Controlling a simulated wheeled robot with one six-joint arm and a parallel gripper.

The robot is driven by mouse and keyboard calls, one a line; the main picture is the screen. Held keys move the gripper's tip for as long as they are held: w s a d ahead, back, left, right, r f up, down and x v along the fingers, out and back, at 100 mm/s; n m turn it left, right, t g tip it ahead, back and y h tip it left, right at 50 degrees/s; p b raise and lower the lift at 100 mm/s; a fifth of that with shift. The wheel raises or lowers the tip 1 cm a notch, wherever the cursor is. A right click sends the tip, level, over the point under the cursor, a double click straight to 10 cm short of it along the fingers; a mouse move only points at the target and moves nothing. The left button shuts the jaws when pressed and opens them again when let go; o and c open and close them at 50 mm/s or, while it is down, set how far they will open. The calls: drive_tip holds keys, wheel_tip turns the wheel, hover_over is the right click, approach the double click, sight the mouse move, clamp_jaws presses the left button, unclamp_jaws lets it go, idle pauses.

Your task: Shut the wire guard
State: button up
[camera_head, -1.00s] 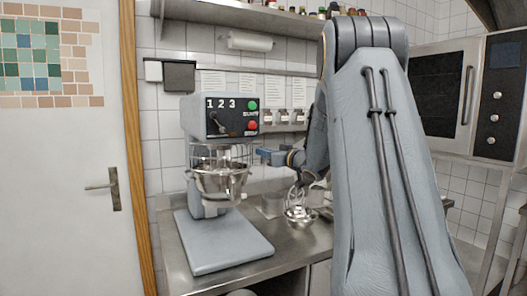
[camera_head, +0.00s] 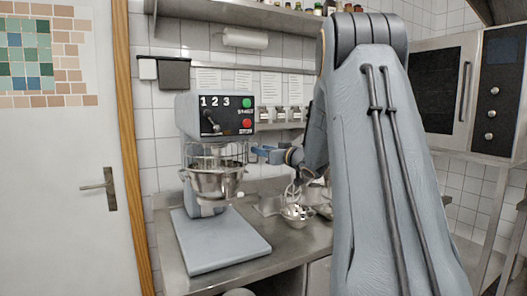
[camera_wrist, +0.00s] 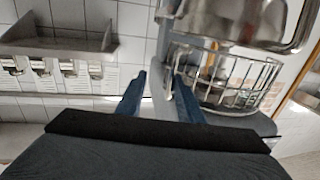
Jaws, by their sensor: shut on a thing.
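The wire guard (camera_head: 216,150) is a cage of thin metal bars around the top of the steel bowl (camera_head: 213,184) on the grey stand mixer (camera_head: 222,247). My gripper (camera_head: 257,152) reaches in from the right and is at the guard's right side. In the wrist view, which looks upside down, the guard (camera_wrist: 264,82) hangs below the bowl (camera_wrist: 235,22). My gripper's two blue fingers (camera_wrist: 160,95) stand at the guard's edge, shut on a thin part of it. The exact contact is hard to see.
The mixer stands on a steel counter (camera_head: 300,245). A small metal bowl with a whisk (camera_head: 297,213) lies on the counter below my forearm. A white door (camera_head: 60,190) is at the left and an oven (camera_head: 440,90) at the right. A shelf (camera_head: 215,18) runs above.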

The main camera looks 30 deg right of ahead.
drive_tip(key=shift+s+d+f, duration=0.1)
drive_tip(key=shift+d+f, duration=0.05)
drive_tip(key=s+b, duration=0.2)
drive_tip(key=s, duration=0.5)
drive_tip(key=shift+s+d, duration=0.3)
drive_tip(key=shift+d, duration=0.05)
drive_tip(key=s+a+f+m+g+h, duration=0.1)
drive_tip(key=s+a+f+g+h, duration=0.2)
drive_tip(key=a+f, duration=0.55)
drive_tip(key=s+a+f+m+g+h, duration=0.1)
drive_tip(key=s+a+f+m+g, duration=0.15)
drive_tip(key=a+f+g, duration=0.55)
drive_tip(key=s+a+f+g, duration=0.1)
drive_tip(key=s+a+f, duration=0.3)
drive_tip(key=s, duration=0.4)
drive_tip(key=s+a+f+n+g+y, duration=0.1)
drive_tip(key=s+a+f+g, duration=0.1)
drive_tip(key=s+a+f, duration=0.3)
drive_tip(key=s+a+f+n+g, duration=0.1)
drive_tip(key=s+a+f, duration=0.4)
drive_tip(key=s, duration=0.7)
drive_tip(key=shift+g+y, duration=0.4)
drive_tip(key=shift+g, duration=0.3)
